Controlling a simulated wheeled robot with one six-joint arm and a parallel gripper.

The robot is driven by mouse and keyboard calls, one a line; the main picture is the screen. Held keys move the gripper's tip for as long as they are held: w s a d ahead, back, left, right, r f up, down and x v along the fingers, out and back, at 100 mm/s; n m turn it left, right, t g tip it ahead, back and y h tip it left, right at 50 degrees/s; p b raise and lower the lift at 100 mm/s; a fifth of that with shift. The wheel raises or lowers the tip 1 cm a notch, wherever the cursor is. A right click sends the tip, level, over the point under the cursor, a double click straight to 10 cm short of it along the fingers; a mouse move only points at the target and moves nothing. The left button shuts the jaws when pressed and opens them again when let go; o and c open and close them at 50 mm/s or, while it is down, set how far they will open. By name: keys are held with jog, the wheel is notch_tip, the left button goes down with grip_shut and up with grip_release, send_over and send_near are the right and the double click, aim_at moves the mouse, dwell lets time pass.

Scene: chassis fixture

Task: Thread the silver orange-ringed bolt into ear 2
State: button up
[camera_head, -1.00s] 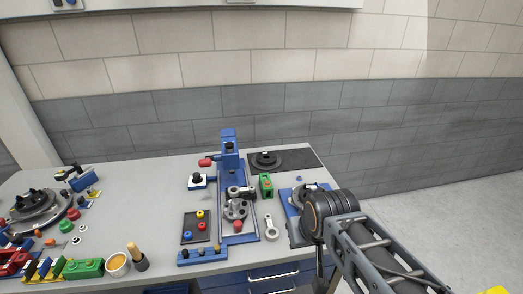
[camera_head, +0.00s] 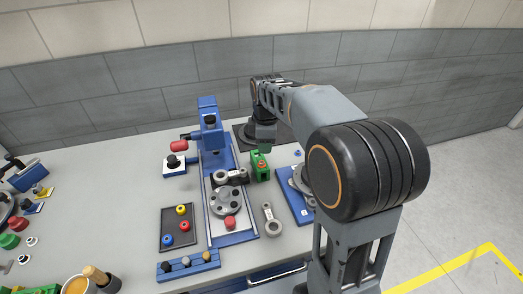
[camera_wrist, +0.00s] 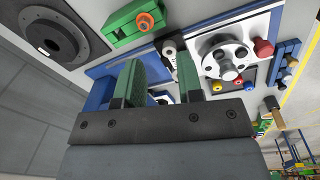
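An orange-ringed piece with a grey centre, which looks like the bolt (camera_wrist: 145,20), sits in a green block (camera_wrist: 124,25). In the head view the green block (camera_head: 261,172) stands right of the blue fixture (camera_head: 211,135), with the orange top (camera_head: 261,163) showing. My gripper (camera_wrist: 160,80) has its two green-grey fingers apart with nothing held between them. In the head view my gripper (camera_head: 264,135) hangs just behind and above the green block. I cannot tell which part is ear 2; my arm covers part of the right blue plate (camera_head: 293,200).
A round grey flange (camera_head: 225,201) and a link lie on the fixture plate. A loose link (camera_head: 271,221) lies right of it. A tray (camera_head: 178,240) of coloured pieces and a blue peg rack (camera_head: 188,266) are in front. A dark disc on a mat (camera_head: 245,132) is behind.

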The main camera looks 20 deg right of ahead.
aim_at(262, 162)
jog(key=w+f+n+b, duration=0.1)
jog(key=w+f+n, duration=0.2)
jog(key=f, duration=0.1)
jog(key=shift+w+g, duration=0.3)
jog(key=shift+g, duration=0.1)
notch_tip(262, 162, down, 7)
jog(key=b, duration=0.6)
jog(key=shift+f, duration=0.2)
jog(key=shift+s+f, duration=0.25)
jog(key=shift+f, duration=0.45)
jog(key=shift+b, duration=0.3)
jog(key=shift+c, duration=0.4)
grip_shut()
jog(key=shift+w+r+p, duration=0.15)
jog(key=shift+r+p, duration=0.65)
jog(key=shift+r, duration=0.05)
jog(key=shift+w+r+p, duration=0.15)
jog(key=shift+r+p, duration=2.25)
jog(key=shift+r, duration=0.45)
